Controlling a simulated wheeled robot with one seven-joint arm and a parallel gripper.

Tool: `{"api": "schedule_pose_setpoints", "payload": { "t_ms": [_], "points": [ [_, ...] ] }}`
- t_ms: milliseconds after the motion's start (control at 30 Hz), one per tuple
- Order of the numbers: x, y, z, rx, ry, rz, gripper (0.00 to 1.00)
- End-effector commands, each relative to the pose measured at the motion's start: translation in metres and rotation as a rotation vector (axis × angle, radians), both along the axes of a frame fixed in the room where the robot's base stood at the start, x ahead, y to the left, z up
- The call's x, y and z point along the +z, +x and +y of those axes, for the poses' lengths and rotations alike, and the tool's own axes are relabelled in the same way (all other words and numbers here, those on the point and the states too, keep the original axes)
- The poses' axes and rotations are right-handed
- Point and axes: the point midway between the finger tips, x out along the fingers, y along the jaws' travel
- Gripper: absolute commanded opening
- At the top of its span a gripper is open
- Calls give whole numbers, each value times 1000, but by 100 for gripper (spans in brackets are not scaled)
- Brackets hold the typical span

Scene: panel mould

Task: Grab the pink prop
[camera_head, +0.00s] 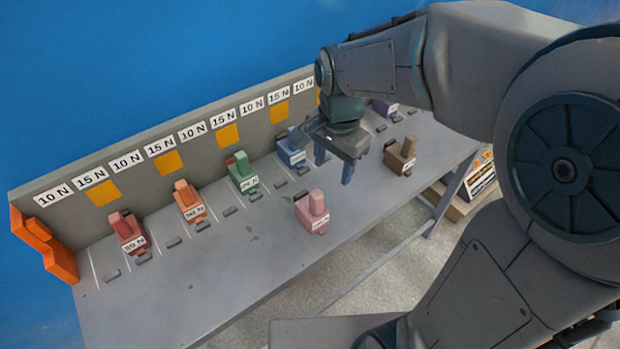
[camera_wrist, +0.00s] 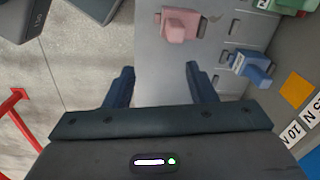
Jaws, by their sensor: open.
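The pink prop (camera_head: 312,211) stands upright on the grey bench, near its front edge, with a white label on its front. In the wrist view the pink prop (camera_wrist: 182,25) lies beyond the fingertips, near the top centre. My gripper (camera_head: 334,168) is open and empty above the bench, up and to the right of the pink prop in the head view. In the wrist view its two dark blue fingers (camera_wrist: 160,70) are spread apart, with bare bench and floor between them. Nothing touches the pink prop.
Red (camera_head: 128,232), orange (camera_head: 189,201), green (camera_head: 242,172) and blue (camera_head: 291,150) props stand in a row behind the pink one. A brown prop (camera_head: 400,156) stands at the right and a purple one (camera_head: 385,108) behind it. The bench (camera_head: 215,285) is clear front left.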

Motion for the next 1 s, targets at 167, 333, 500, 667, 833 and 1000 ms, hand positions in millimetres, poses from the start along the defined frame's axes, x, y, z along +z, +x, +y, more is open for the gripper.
{"api": "schedule_pose_setpoints", "payload": {
  "t_ms": [167, 333, 500, 667, 833, 1000],
  "points": [
    [-6, 16, 24, -143, -11, 38, 51],
    [-20, 18, 30, -185, -16, 50, 51],
    [-54, 17, 30, -184, -17, 52, 51],
    [-81, 17, 30, -183, -17, 49, 51],
    [-94, 18, 30, -183, -15, 47, 51],
    [-109, 17, 30, -183, -17, 49, 51]
  ]
}}
